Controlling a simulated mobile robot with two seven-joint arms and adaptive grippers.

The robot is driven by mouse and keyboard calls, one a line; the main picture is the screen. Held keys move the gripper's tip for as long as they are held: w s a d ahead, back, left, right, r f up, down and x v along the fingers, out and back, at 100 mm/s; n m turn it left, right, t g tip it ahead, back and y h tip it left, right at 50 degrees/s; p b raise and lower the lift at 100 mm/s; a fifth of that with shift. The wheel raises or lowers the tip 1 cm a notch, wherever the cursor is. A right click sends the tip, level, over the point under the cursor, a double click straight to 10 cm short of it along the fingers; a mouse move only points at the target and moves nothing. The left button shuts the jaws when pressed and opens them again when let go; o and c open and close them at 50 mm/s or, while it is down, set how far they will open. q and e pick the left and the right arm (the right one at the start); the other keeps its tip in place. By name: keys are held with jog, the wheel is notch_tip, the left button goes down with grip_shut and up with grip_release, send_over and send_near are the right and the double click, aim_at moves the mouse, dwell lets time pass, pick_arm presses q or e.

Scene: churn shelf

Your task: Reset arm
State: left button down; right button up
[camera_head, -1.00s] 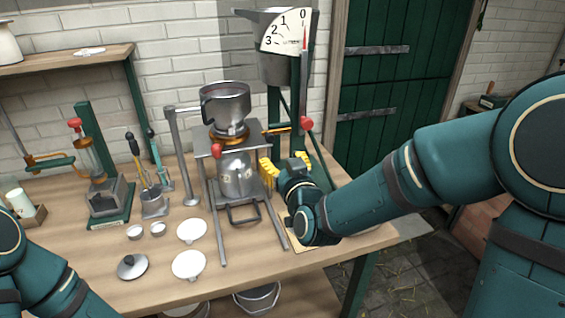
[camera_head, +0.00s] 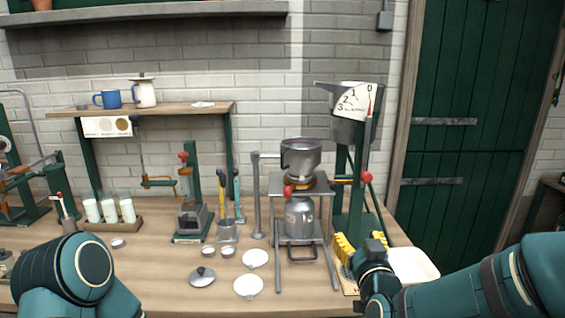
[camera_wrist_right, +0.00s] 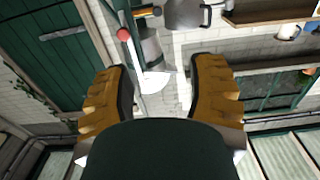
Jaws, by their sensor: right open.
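My right gripper (camera_head: 344,249) has yellow ridged fingers and hangs over the table's right part, in front of the dial scale and right of the metal stand. In the right wrist view its two fingers (camera_wrist_right: 162,90) are spread apart with nothing between them. My left arm (camera_head: 75,275) comes in at the lower left of the head view; its gripper does not show. The metal stand (camera_head: 277,240) carries a steel pot (camera_head: 301,157) on top, and a metal can (camera_head: 299,218) stands inside it.
The dial scale (camera_head: 355,103) stands behind my right gripper, with a white tray (camera_head: 414,266) to its right. White discs (camera_head: 248,286), a lidded dish (camera_head: 202,277) and small cups crowd the table front. Milk glasses (camera_head: 110,209) stand left.

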notch_tip(320, 180, down, 19)
jog(key=s+a+g+y, duration=0.1)
jog(key=s+a+g, duration=0.15)
jog(key=g, duration=0.35)
pick_arm(q)
jog(key=shift+s, duration=0.1)
pick_arm(e)
jog(key=s+a+f+m+g+y, duration=0.2)
jog(key=s+f+g, duration=0.8)
jog(key=s+f, duration=0.9)
jog(key=shift+s+a+f, duration=0.35)
jog(key=shift+a+f, duration=0.25)
jog(key=shift+a, duration=0.25)
